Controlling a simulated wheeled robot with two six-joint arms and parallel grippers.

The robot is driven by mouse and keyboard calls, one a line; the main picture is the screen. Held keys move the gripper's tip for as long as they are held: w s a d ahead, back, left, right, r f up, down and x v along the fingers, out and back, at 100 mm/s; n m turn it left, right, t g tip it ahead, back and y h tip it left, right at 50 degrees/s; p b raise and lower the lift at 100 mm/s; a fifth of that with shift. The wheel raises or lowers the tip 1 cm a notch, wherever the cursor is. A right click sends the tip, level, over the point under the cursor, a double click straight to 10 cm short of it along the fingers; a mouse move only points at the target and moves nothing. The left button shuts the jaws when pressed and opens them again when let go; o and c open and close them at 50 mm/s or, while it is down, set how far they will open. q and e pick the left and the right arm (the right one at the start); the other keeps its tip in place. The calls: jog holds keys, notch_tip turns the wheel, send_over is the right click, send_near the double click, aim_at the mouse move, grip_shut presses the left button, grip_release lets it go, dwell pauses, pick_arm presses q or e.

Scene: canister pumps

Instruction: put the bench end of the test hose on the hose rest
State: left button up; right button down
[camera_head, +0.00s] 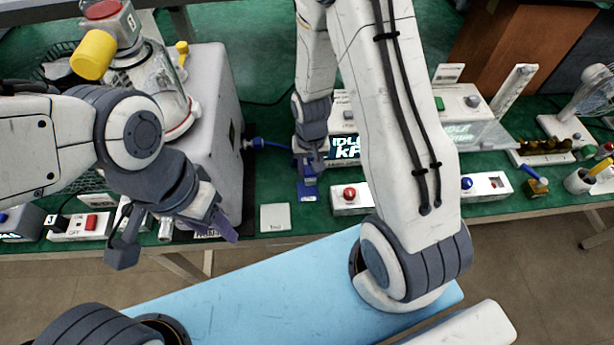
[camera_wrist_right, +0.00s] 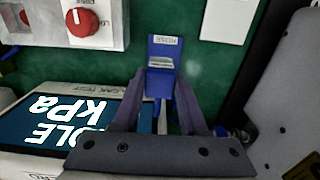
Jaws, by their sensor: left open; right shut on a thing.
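The blue test hose (camera_head: 268,144) runs from a fitting on the side of the grey housing to my right gripper (camera_head: 306,172). My right gripper is shut on the hose's bench end, which is mostly hidden by the fingers. The blue hose rest (camera_head: 308,191) stands on the green bench right at the fingertips. In the right wrist view the labelled rest (camera_wrist_right: 163,50) lies just beyond the fingertips of my right gripper (camera_wrist_right: 162,92). I cannot tell whether the hose end touches it. My left gripper (camera_head: 178,236) is open and empty in front of the grey housing.
The grey housing (camera_head: 208,110) with the canister stands left of the rest. A display box (camera_head: 345,148) is close behind it, a red-knob box (camera_head: 350,196) to its right, and a pale square plate (camera_head: 275,217) to its left. A blue surface (camera_head: 290,280) lies in front of the bench.

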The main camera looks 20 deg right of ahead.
aim_at(307, 179)
jog(key=shift+w+a+f, duration=0.25)
jog(key=shift+a+f, duration=0.05)
jog(key=shift+f, duration=0.15)
jog(key=shift+f+p, duration=0.3)
jog(key=shift+f, duration=1.45)
jog(key=shift+f, duration=0.25)
jog(key=shift+c, duration=2.2)
grip_release()
jog(key=shift+r, duration=0.1)
